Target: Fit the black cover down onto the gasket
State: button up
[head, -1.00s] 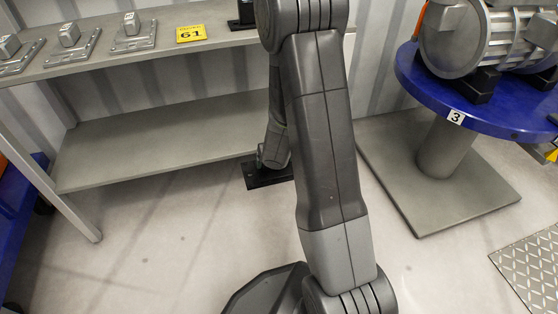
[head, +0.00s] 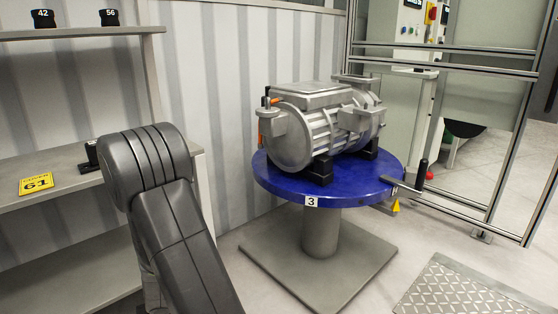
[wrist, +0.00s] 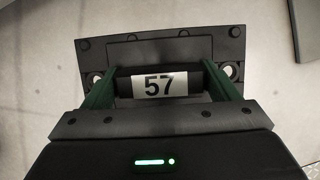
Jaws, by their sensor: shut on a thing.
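The black cover (wrist: 160,48) is in my gripper (wrist: 160,85) in the wrist view. The green fingers are shut on its handle, which bears a white label "57". The cover is a flat dark plate with holes near its corners, held above the pale floor. In the head view, my arm shows at the lower left, but the gripper and cover are out of that view. The drive unit (head: 320,125), a grey ribbed motor, lies on a blue round table. A flat raised rectangular top shows on it; I cannot make out a gasket there.
The blue turntable (head: 275,184), marked 3, stands on a grey pedestal, with a black-handled lever (head: 420,175) at its right edge. A shelf (head: 75,185) with a yellow "61" tag (head: 36,184) is at left. A metal-framed fence (head: 450,55) stands behind right.

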jog(key=w+d+r+m+g+h, duration=0.1)
jog(key=w+d+m+h, duration=0.2)
jog(key=w+d+m, duration=0.45)
jog(key=w+d+r+m+h, duration=0.1)
jog(key=w+d+m+h, duration=0.25)
jog(key=d+m, duration=0.6)
jog(key=d+r+m+g+y, duration=0.2)
jog(key=d+m+g, duration=0.2)
jog(key=d+m, duration=0.55)
jog(key=d+r+m+g+y, duration=0.25)
jog(key=d+m, duration=0.25)
jog(key=m, duration=1)
notch_tip(320, 180, up, 26)
jog(key=s+p, duration=0.2)
jog(key=p, duration=3.4)
jog(key=shift+f+g+p, duration=0.15)
jog(key=shift+g+p, duration=0.2)
